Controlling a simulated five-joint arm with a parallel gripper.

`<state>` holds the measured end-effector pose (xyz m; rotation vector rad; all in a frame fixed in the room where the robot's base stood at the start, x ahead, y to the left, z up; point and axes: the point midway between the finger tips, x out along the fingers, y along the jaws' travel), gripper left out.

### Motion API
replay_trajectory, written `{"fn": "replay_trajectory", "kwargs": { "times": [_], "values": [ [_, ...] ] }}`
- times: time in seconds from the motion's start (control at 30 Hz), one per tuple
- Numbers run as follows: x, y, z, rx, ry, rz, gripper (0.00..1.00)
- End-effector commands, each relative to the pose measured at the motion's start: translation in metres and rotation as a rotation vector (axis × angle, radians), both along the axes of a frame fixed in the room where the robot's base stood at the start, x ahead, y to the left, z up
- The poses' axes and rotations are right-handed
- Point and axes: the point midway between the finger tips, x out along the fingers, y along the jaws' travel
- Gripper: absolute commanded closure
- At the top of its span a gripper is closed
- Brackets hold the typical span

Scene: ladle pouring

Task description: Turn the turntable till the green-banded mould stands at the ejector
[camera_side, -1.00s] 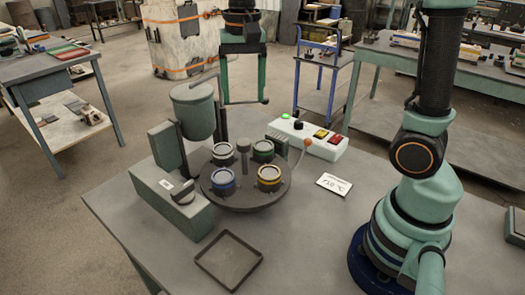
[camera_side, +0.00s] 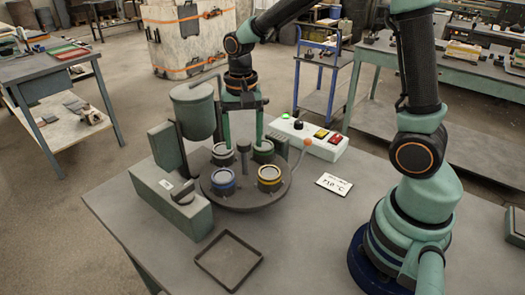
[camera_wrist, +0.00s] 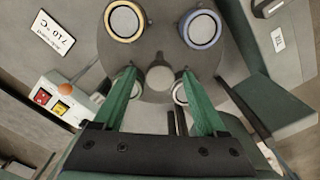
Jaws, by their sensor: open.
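The round dark turntable (camera_side: 240,204) carries several moulds around a central post (camera_side: 244,150). The blue-banded mould (camera_side: 223,182) is front left and the yellow-banded one (camera_side: 269,178) front right. The green-banded mould (camera_side: 263,152) is back right; another mould (camera_side: 222,155), its band hard to tell, is back left. My gripper (camera_side: 243,143) is open and empty, pointing down over the rear of the turntable. In the wrist view its fingertips (camera_wrist: 158,70) lie on either side of the post and partly hide the two rear moulds. I cannot identify the ejector with certainty.
A handle with an orange knob (camera_side: 307,143) sticks out right of the turntable. A grey-green pot (camera_side: 194,112) and a long box (camera_side: 170,205) stand left. A button box (camera_side: 308,137) is behind right, a temperature card (camera_side: 334,184) right, and an empty tray (camera_side: 229,260) in front.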

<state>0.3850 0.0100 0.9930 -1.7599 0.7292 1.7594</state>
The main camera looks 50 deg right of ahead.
Motion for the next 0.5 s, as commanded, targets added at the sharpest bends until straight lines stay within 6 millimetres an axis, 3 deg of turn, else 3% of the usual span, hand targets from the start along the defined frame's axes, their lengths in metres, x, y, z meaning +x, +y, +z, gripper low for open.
{"fn": "replay_trajectory", "kwargs": {
  "times": [0.3,0.33,0.5],
  "values": [
    [-0.0001,0.0,-0.0035,0.0,0.0,0.0,0.26],
    [-0.0001,0.0,-0.0035,0.0,0.0,0.0,0.3],
    [-0.0002,-0.0001,-0.0033,0.0,0.0,0.0,0.95]
  ]
}}
